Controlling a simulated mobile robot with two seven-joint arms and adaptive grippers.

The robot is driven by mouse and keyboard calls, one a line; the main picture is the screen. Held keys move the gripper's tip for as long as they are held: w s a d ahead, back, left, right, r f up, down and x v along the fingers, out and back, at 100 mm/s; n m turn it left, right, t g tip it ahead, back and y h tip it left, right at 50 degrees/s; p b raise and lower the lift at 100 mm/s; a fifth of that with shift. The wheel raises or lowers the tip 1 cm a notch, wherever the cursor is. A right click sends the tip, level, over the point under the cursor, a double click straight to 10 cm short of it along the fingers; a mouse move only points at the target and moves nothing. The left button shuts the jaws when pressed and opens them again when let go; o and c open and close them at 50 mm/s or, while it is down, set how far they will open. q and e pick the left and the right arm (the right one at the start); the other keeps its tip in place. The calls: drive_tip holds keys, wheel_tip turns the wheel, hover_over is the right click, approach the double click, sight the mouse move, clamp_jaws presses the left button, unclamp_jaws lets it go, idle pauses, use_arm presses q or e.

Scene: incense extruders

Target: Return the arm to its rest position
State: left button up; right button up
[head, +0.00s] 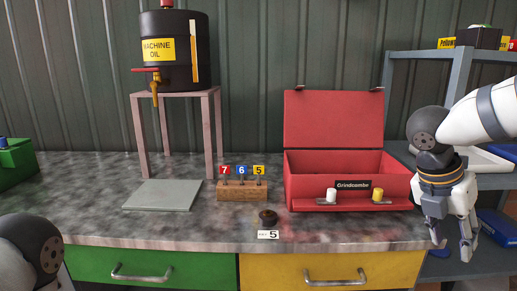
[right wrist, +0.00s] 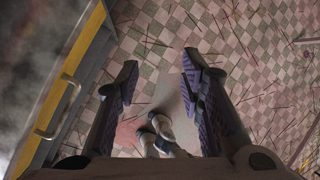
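My right gripper (head: 453,250) hangs pointing down at the right end of the workbench (head: 180,232), beside the red toolbox and in front of the shelf. In the right wrist view its two fingers (right wrist: 160,65) are spread wide with nothing between them, above the checkered floor (right wrist: 235,40). Of my left arm only a dark rounded joint (head: 32,255) shows at the lower left; its gripper is out of view.
The open red toolbox (head: 300,190) is close left of my right gripper. The shelf (head: 458,75) stands right; an oil drum (head: 180,70) stands behind.

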drive_tip(key=w+d+f+n+t+h, duration=0.2)
drive_tip(key=w+f+n+h, duration=0.15)
drive_tip(key=f+n, duration=0.95)
drive_tip(key=s+a+f+n+t+y, duration=0.1)
drive_tip(key=s+a+f+n, duration=0.2)
drive_tip(key=f+n, duration=0.45)
drive_tip(key=s+a+f+n+t+y, duration=0.2)
drive_tip(key=s+a+f+n, duration=0.15)
drive_tip(key=n, duration=0.65)
drive_tip(key=s+a+f+n+g+y, duration=0.2)
drive_tip(key=s+n, duration=0.3)
drive_tip(key=s, duration=0.3)
drive_tip(key=s+a+f+n+g+y, duration=0.1)
drive_tip(key=s+a+f+n+g, duration=0.1)
drive_tip(key=s+a+n, duration=0.3)
drive_tip(key=s+a+f+n+g+y, duration=0.2)
drive_tip(key=s+a+f+n, duration=0.2)
drive_tip(key=s+n, duration=0.3)
drive_tip(key=s, duration=0.5)
drive_tip(key=shift+a+f+y, duration=0.25)
drive_tip(key=shift+y, duration=0.1)
drive_tip(key=shift+n, duration=0.25)
